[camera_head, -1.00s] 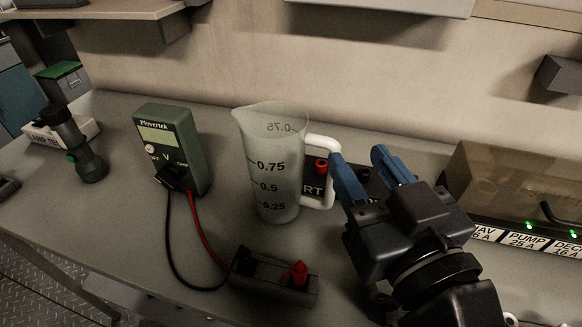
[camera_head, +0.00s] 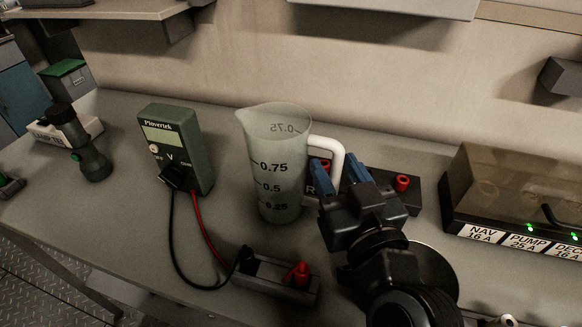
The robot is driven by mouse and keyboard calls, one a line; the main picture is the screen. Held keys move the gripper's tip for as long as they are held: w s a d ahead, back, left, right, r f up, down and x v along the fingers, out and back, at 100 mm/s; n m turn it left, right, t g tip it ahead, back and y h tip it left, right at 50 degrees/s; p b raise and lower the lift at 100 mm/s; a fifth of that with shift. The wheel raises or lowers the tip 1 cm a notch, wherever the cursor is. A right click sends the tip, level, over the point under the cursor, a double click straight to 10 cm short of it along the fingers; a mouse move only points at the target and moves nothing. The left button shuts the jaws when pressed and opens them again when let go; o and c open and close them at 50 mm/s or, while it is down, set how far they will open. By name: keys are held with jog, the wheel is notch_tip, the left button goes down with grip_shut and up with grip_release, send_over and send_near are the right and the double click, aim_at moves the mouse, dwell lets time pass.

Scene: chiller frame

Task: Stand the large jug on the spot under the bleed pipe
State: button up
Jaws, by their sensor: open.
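The large jug (camera_head: 272,190) is a translucent measuring jug with black marks and a white handle (camera_head: 338,165) on its right side. It stands upright on the grey bench (camera_head: 130,215). My gripper (camera_head: 340,176) has blue fingers and is open at the handle, with one finger on each side of the handle's lower part as seen here. Whether the fingers touch the handle I cannot tell. The bleed pipe and the spot under it cannot be made out in this view.
A green multimeter (camera_head: 175,150) with black and red leads stands left of the jug. A terminal block (camera_head: 275,277) lies in front. A dark panel with red knobs (camera_head: 402,184) is behind my gripper. A fuse box (camera_head: 515,190) is at right, a torch (camera_head: 88,150) at left.

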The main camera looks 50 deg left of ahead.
jog(key=shift+w+a, duration=0.15)
jog(key=shift+a, duration=0.2)
jog(key=shift+c, duration=0.2)
grip_shut()
